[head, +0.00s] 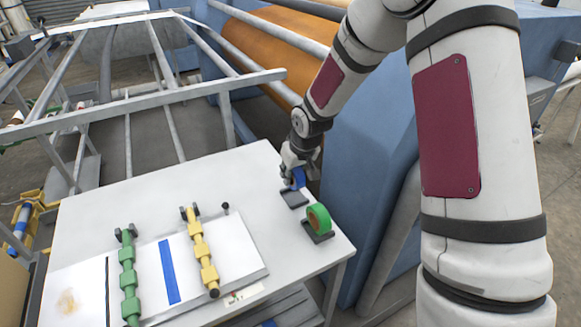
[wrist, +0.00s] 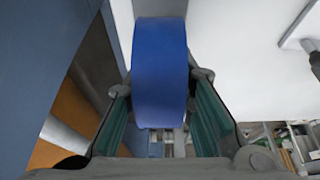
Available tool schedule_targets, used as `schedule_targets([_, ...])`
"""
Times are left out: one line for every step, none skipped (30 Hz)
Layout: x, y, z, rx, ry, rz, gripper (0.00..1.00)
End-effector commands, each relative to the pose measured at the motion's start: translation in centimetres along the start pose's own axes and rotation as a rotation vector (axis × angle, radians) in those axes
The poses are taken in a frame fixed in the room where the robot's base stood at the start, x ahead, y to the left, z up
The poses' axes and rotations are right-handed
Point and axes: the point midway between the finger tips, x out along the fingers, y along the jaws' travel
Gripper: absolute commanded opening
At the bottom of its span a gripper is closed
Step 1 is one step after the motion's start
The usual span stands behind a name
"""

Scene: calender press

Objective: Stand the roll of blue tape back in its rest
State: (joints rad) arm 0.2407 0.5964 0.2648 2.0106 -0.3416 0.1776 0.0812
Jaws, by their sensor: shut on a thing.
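The roll of blue tape (head: 299,178) is upright between the fingers of my gripper (head: 292,172) near the table's far right side. In the wrist view the blue roll (wrist: 160,72) fills the space between the two fingers of my gripper (wrist: 161,100), which are shut on it. A dark rest (head: 294,199) lies on the table directly below the blue roll. Whether the roll touches the rest cannot be told.
A roll of green tape (head: 318,218) stands in its own dark rest (head: 318,237) nearer the front right edge. A white board (head: 225,255) with a green roller (head: 128,280), a yellow roller (head: 202,255) and a blue strip (head: 168,272) lies on the white table (head: 100,207). A blue machine body (head: 365,150) stands close at right.

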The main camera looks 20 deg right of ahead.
Motion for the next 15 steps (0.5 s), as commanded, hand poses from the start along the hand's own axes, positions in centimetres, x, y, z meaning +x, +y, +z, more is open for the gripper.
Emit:
schedule_targets([0.6, 0.0, 0.1, -0.001, -0.002, 0.000, 0.01])
schedule_targets([0.9, 0.0, 0.3, -0.001, -0.002, 0.000, 0.01])
schedule_targets([1.2, 0.0, 0.4, 0.000, -0.002, 0.000, 0.01])
schedule_targets([1.4, 0.0, 0.5, 0.000, -0.001, -0.001, 0.01])
schedule_targets([1.7, 0.0, 0.6, 0.000, -0.001, -0.001, 0.01])
schedule_targets([2.0, 0.0, 0.8, 0.000, -0.002, 0.000, 0.01])
schedule_targets([2.2, 0.0, 0.8, 0.000, -0.001, 0.000, 0.01])
schedule_targets([2.4, 0.0, 0.9, 0.000, -0.001, 0.000, 0.01])
schedule_targets([2.7, 0.0, 1.0, 0.000, 0.000, 0.000, 0.01])
schedule_targets([2.9, 0.0, 1.1, 0.000, 0.000, 0.000, 0.01])
schedule_targets([3.0, 0.0, 1.2, 0.000, -0.001, 0.000, 0.01])
schedule_targets([3.2, -0.1, 1.3, 0.000, -0.001, -0.001, 0.01])
schedule_targets([3.4, 0.0, 1.4, 0.000, -0.001, -0.001, 0.01])
schedule_targets([3.5, 0.0, 1.4, 0.000, -0.001, 0.000, 0.01])
schedule_targets([3.6, 0.0, 1.5, 0.001, 0.000, 0.000, 0.01])
